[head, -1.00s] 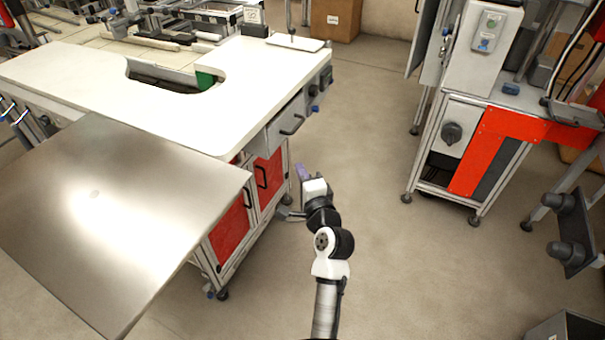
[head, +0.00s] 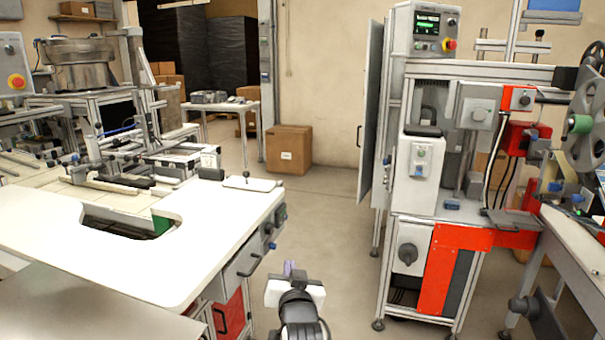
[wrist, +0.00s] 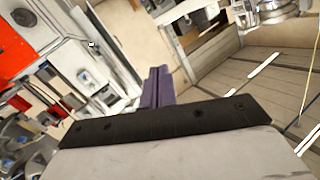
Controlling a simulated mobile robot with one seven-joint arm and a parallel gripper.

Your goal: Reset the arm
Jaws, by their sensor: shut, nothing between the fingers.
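My gripper (head: 289,268) is at the bottom middle of the head view, at the end of my raised arm, above the open floor. Its purple fingers are shut against each other with nothing between them. In the wrist view the shut purple fingers (wrist: 158,86) stick out beyond a dark mounting plate. The gripper is to the right of the white workbench and touches nothing that I can see. Most of the arm is below the picture's edge.
A white workbench (head: 120,265) with a cutout stands on the left, and a metal sheet (head: 60,312) lies lower left. A machine with a red panel (head: 435,270) stands on the right. A cardboard box (head: 289,150) sits at the back. The floor (head: 335,220) between is clear.

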